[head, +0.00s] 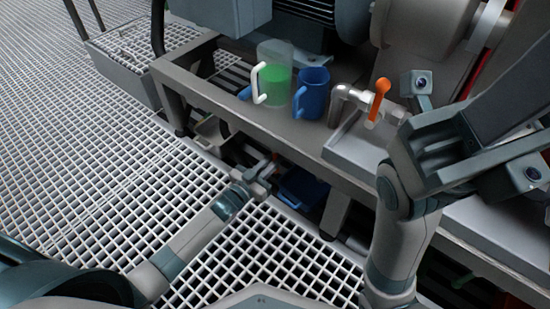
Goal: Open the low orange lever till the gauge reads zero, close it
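A low orange lever (275,157) shows as a small orange piece under the bench front, mostly hidden by my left gripper. My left gripper (264,172) is at the lever, touching or very close to it; its fingers are too small to tell open from shut. Another orange lever (380,91) stands upright on a pipe tap above the bench. My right arm rises at the lower right; its gripper (478,135) is near the camera, away from the low lever, and its finger state is unclear. I cannot make out a gauge.
A clear jug with green liquid (277,82) and a blue jug (311,93) stand on the bench (240,103). A blue container (302,188) is under the bench, beside my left gripper. A bench leg (335,213) stands to the right. Grating floor (100,150) is open at left.

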